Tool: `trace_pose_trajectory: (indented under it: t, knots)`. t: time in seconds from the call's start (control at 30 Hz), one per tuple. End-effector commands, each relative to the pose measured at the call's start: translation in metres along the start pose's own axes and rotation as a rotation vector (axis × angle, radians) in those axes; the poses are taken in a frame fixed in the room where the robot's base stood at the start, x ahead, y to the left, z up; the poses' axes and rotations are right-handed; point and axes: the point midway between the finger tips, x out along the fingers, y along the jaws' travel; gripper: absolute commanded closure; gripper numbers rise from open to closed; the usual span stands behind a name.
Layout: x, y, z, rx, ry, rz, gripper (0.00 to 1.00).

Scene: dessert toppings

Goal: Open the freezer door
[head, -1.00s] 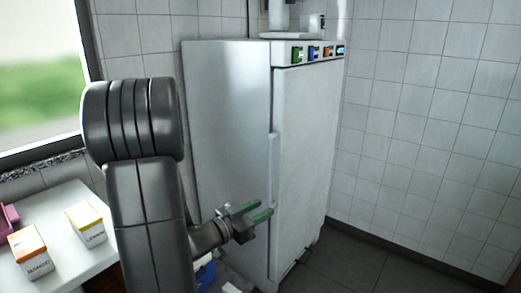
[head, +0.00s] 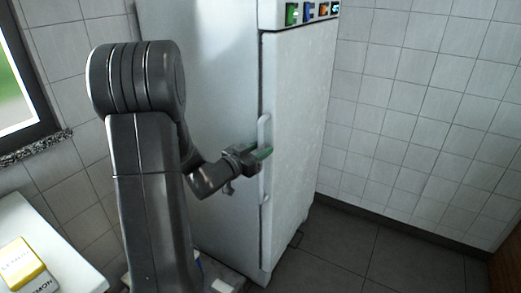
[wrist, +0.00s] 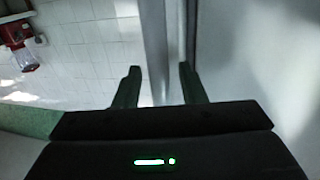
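The tall white freezer (head: 195,90) stands in the middle of the head view. Its door (head: 295,120) is the face turned to the right and looks shut. A long vertical handle (head: 264,192) runs along the door's left edge. I cannot tell whether the fingers touch the handle.
A white table (head: 40,240) with a yellow and white carton (head: 25,268) is at the lower left. Tiled wall (head: 420,100) and open dark floor (head: 350,245) lie to the right of the freezer. The wrist view shows a red object (wrist: 17,35) at upper left.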

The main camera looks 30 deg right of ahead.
Motion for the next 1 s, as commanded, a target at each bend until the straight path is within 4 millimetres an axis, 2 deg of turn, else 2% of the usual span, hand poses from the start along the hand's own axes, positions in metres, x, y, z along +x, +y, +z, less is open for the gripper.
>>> trace_pose_trajectory:
  t: [0.33, 0.37, 0.53, 0.8, 1.0]
  knots:
    - [0.005, 0.000, 0.000, 0.000, 0.000, 0.000, 0.63]
    - [0.005, 0.000, 0.000, 0.000, 0.000, 0.000, 0.67]
    - [0.005, 0.000, 0.000, 0.000, 0.000, 0.000, 1.00]
    - [0.005, 0.002, 0.001, 0.000, -0.001, -0.003, 1.00]
    - [0.005, 0.015, 0.003, 0.000, 0.000, -0.033, 1.00]
